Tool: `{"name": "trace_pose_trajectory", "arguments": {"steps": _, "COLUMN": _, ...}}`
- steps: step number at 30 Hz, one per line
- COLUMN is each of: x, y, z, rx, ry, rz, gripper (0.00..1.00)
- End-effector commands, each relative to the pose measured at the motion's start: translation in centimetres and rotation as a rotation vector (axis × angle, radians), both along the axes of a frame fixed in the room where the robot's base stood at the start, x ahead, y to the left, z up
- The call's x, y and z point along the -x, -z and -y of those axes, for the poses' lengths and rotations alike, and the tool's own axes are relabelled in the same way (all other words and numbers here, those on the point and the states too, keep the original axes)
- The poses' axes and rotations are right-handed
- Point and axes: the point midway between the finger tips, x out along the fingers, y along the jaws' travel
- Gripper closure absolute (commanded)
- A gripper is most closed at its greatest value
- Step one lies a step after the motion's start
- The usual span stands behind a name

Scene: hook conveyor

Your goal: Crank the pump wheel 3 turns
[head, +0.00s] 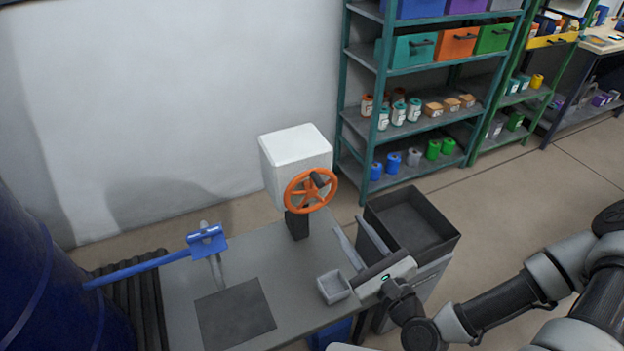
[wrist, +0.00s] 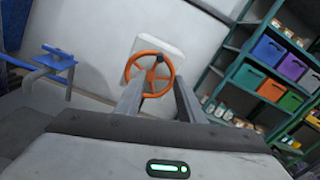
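The orange pump wheel (head: 311,190) is a spoked wheel on the front of a white box (head: 294,160), which stands on a dark post on the grey table. A dark crank handle (head: 319,180) sticks out near the wheel's upper right. My gripper (head: 353,226) is in front of and below the wheel, to its right, apart from it. Its two fingers are spread and hold nothing. In the wrist view the wheel (wrist: 150,74) shows beyond and between the open fingers (wrist: 158,90), with the white box behind it.
A black bin (head: 450,240) stands to the right. A blue drum (head: 50,290) is at left. Shelves (head: 345,110) stand behind.

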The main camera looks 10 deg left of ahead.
Motion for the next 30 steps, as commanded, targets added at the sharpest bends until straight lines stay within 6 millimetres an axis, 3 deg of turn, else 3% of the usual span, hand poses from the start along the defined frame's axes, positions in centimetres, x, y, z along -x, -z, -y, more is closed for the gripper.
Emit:
{"name": "trace_pose_trajectory", "arguments": {"steps": 5, "x": -1.7, "y": -0.1, "z": -1.4, "rx": 0.0, "ry": -0.004, "rz": 0.003, "gripper": 0.65}}
{"name": "trace_pose_trajectory", "arguments": {"steps": 21, "x": -10.9, "y": -0.1, "z": -8.4, "rx": 0.002, "ry": -0.003, "rz": 0.004, "gripper": 0.65}}
{"name": "trace_pose_trajectory", "arguments": {"steps": 30, "x": -13.5, "y": 0.0, "z": -10.3, "rx": 0.001, "ry": -0.002, "rz": 0.003, "gripper": 0.65}}
